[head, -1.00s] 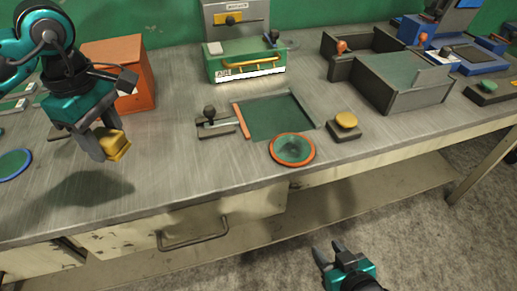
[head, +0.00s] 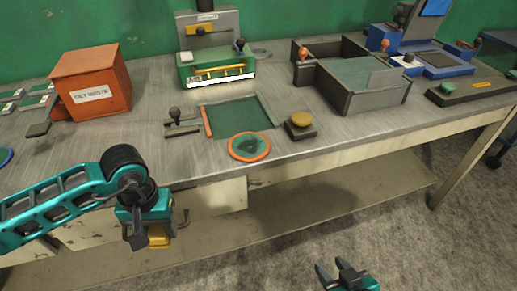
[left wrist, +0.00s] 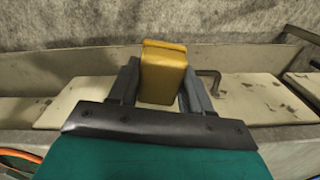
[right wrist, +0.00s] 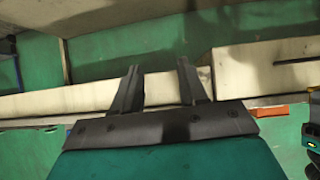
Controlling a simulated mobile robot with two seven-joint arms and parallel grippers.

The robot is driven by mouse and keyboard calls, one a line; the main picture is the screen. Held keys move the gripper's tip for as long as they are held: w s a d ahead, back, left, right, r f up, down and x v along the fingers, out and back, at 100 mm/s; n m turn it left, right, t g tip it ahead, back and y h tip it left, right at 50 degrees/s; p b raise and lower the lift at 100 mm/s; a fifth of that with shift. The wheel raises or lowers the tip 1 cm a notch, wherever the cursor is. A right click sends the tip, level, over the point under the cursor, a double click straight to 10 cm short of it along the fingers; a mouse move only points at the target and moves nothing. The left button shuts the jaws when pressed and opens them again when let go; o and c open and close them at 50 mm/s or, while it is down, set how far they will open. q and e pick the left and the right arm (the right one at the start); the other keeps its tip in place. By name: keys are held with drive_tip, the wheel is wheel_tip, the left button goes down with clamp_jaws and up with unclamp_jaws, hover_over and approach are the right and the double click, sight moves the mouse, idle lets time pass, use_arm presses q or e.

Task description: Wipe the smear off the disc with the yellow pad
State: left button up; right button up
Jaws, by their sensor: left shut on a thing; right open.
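The disc (head: 249,146) is green with an orange rim and lies near the front edge of the bench. A dark smear (head: 252,148) shows on its face. The yellow pad (head: 159,240) is held in my left gripper (head: 150,240), low in front of the bench and left of the disc. In the left wrist view the pad (left wrist: 162,75) sits between the two fingers. My right gripper (head: 336,272) is open and empty, low in front of the bench; its spread fingers also show in the right wrist view (right wrist: 160,88).
A yellow-topped button block (head: 300,125) stands right of the disc. A green square plate (head: 238,117) and a small clamp (head: 180,124) lie behind it. An orange box (head: 90,82) and a grey open bin (head: 360,85) stand farther back. Bare bench lies left of the disc.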

use_arm(q)
drive_tip(key=shift+s+d+f+m, duration=0.3)
drive_tip(key=shift+s+f, duration=0.1)
drive_tip(key=shift+f, duration=0.2)
use_arm(e)
drive_tip(key=shift+s+d, duration=0.15)
drive_tip(key=shift+d, duration=0.05)
drive_tip(key=shift+c, duration=0.2)
